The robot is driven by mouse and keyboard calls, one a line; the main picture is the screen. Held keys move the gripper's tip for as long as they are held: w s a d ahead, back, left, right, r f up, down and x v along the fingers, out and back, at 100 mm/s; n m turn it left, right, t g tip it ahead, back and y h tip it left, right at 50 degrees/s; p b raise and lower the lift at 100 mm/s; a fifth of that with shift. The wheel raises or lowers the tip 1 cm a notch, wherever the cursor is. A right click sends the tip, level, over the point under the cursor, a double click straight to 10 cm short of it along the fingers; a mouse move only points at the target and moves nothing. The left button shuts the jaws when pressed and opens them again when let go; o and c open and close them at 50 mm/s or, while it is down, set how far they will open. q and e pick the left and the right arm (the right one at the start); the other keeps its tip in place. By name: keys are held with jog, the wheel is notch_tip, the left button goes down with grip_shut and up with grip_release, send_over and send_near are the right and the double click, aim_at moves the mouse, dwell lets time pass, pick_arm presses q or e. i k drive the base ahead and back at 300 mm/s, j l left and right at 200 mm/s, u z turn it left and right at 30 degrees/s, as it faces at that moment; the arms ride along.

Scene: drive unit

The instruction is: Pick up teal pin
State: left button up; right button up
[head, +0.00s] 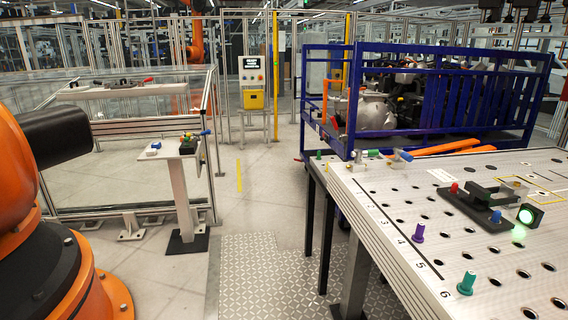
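The teal pin (467,284) stands upright on the perforated metal table (390,215) at the lower right, close to the printed number 6 near the table's left edge. A purple pin (418,233) stands farther back along the same edge, near the numbers 4 and 5. Neither of my grippers is in view, and nothing touches the teal pin.
A black fixture (492,205) with a red knob and a lit green button (526,215) stand on the table behind the teal pin. A blue cart (420,140) stands behind the table. A large orange machine (60,270) fills the left. Floor between is clear.

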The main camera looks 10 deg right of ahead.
aim_at(464, 286)
jog(key=i+z, duration=0.1)
jog(key=i, duration=0.5)
jog(key=i+j+z, duration=0.1)
jog(key=i, duration=0.45)
jog(key=i+z, duration=0.25)
jog(key=z, duration=0.15)
jog(key=i+z, duration=0.45)
jog(key=z, duration=0.3)
jog(key=i+l+z, duration=0.1)
jog(key=i+z, duration=0.5)
jog(key=k+l+z, duration=0.15)
jog(key=z, duration=0.2)
jog(key=k+l+z, duration=0.3)
jog(key=l+z, duration=0.15)
jog(key=z, duration=0.2)
jog(key=k, duration=0.05)
